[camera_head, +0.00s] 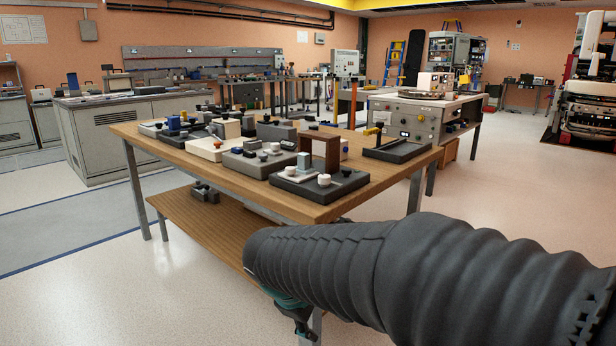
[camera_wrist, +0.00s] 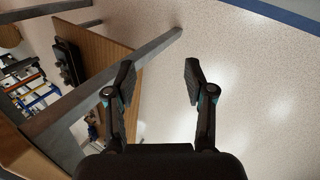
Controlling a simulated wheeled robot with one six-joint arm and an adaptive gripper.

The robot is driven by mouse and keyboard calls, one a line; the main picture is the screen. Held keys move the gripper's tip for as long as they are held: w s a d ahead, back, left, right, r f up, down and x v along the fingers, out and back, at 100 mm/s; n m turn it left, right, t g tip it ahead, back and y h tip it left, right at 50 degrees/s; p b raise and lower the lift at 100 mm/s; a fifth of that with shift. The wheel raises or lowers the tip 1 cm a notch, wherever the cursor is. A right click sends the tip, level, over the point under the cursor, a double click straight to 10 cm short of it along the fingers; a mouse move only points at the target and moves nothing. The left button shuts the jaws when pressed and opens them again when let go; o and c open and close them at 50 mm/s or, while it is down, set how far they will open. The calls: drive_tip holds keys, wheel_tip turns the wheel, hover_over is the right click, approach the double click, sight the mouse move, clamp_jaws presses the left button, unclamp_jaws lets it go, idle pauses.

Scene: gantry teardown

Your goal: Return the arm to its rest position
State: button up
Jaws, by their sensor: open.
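My gripper (camera_wrist: 156,84) is open in the wrist view. Its two dark fingers stand apart, with nothing between them but pale speckled floor beyond. The wrist view is tilted, with table wood and legs to the left of the fingers. In the head view, my arm in its dark ribbed sleeve reaches from the lower right toward the near side of the wooden table (camera_head: 395,176). The arm's far end hangs low, below the tabletop.
The tabletop carries several fixtures, a brown gantry-like block (camera_head: 319,153) and a dark tray (camera_head: 397,151) at the right. A lower shelf (camera_head: 190,222) is under it. A grey cabinet (camera_head: 115,140) stands behind left, a white bench (camera_head: 425,115) behind right. Floor is clear at right and left.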

drive_tip(key=s+d+r+m+t+y+p, duration=0.1)
drive_tip(key=s+d+r+m, duration=0.4)
drive_tip(key=s+d+m, duration=0.7)
drive_tip(key=s+d+y+p, duration=0.1)
drive_tip(key=s+d+y, duration=0.1)
drive_tip(key=s, duration=0.2)
drive_tip(key=shift+s+d, duration=0.15)
drive_tip(key=shift+s, duration=0.25)
idle(1.1)
